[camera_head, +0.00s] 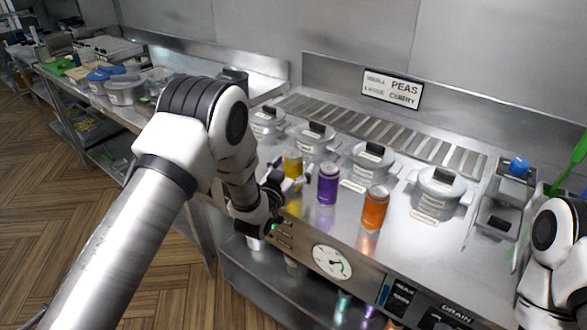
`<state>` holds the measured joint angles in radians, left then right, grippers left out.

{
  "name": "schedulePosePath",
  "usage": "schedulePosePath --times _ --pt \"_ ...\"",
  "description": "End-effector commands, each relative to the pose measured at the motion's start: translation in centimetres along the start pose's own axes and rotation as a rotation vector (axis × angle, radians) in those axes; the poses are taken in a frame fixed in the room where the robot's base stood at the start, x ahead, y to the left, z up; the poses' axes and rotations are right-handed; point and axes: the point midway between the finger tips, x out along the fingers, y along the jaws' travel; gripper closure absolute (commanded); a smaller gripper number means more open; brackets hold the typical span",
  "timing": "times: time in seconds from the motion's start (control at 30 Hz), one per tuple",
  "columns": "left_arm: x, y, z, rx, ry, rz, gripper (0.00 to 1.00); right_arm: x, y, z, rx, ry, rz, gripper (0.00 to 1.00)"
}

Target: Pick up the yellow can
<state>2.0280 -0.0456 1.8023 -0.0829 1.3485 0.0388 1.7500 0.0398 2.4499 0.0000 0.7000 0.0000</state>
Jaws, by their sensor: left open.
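The yellow can (292,165) stands upright on the steel counter of the range. A purple can (328,184) and an orange can (375,207) stand to its right in a row. My left gripper (292,184) is open at the near side of the yellow can, and its fingers cover the can's lower part. I cannot tell whether the fingers touch the can. My right arm shows at the right edge, but its gripper is out of view.
Several lidded grey pots, one of them (437,190) at the right, sit behind the cans. A gauge (332,262) is on the front panel. A sign (392,89) stands at the back. A green utensil (573,160) is at the far right. Bare counter lies right of the orange can.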

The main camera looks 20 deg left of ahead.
Motion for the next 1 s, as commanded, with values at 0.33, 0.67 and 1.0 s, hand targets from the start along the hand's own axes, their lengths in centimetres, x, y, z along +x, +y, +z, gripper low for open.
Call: schedulePosePath --times 0.33,0.67,1.0 --pt "-0.1 0.0 0.1 0.0 -0.001 0.0 0.94 0.1 0.0 0.0 0.0 0.0 0.0 0.6" --pt "-0.1 0.0 -0.1 0.0 0.001 0.0 0.94 0.1 0.0 0.0 0.0 0.0 0.0 0.6" --pt "-0.1 0.0 -3.6 0.001 0.005 0.0 0.94 1.3 0.0 0.0 0.0 0.0 0.0 0.6"
